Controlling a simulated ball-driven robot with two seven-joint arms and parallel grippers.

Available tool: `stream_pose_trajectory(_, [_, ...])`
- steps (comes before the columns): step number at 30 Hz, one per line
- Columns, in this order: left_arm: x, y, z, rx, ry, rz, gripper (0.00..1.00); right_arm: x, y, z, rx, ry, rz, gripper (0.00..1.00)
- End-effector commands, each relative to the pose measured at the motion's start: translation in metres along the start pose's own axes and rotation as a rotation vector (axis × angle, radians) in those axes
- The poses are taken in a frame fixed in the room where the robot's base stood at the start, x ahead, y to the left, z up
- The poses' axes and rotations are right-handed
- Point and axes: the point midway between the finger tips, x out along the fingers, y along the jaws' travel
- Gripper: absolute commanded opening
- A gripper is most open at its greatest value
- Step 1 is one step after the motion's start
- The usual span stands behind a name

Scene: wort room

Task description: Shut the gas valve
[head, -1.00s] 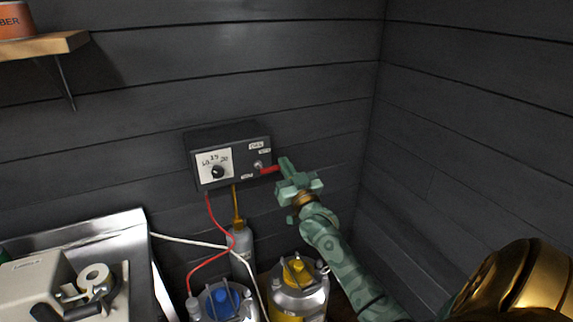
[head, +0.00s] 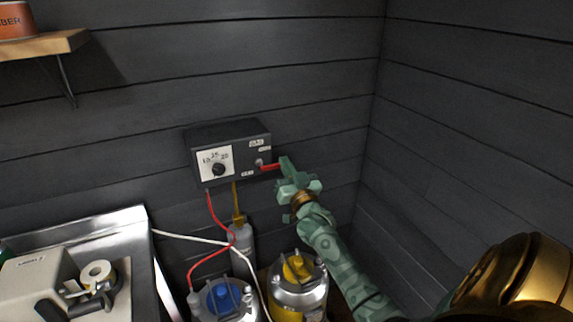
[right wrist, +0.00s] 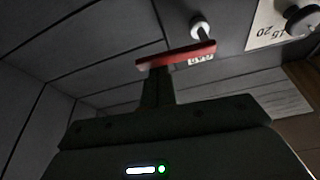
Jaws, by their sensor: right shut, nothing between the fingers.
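The gas valve shows as a red lever (head: 270,167) on the front of a dark control box (head: 228,133) on the back wall. The lever points right from a round metal pivot. My right gripper (head: 286,165) is shut and empty, with its fingertips at the lever's free right end. In the right wrist view, the red lever (right wrist: 176,55) lies across the tips of the shut fingers (right wrist: 158,88); I cannot tell whether they touch. The pivot (right wrist: 200,28) is behind the lever. My left gripper is not in view.
The box has a dial (head: 218,169). Red and yellow hoses run down to a grey cylinder (head: 241,245) and kegs with blue (head: 222,299) and yellow (head: 297,268) tops. A steel counter (head: 112,233) stands left and a shelf (head: 45,45) upper left. The wall right of my gripper is bare.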

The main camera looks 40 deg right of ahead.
Motion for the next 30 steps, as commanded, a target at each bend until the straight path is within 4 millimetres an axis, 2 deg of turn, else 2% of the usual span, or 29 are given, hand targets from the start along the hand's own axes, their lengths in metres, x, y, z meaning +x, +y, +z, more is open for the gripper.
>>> stream_pose_trajectory(8, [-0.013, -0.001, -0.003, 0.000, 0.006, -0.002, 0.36, -0.002, 0.001, 0.005, 0.127, -0.001, 0.045, 0.00])
stream_pose_trajectory(30, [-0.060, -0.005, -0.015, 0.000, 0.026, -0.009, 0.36, -0.014, -0.009, 0.041, 0.783, 0.000, 0.275, 0.00])
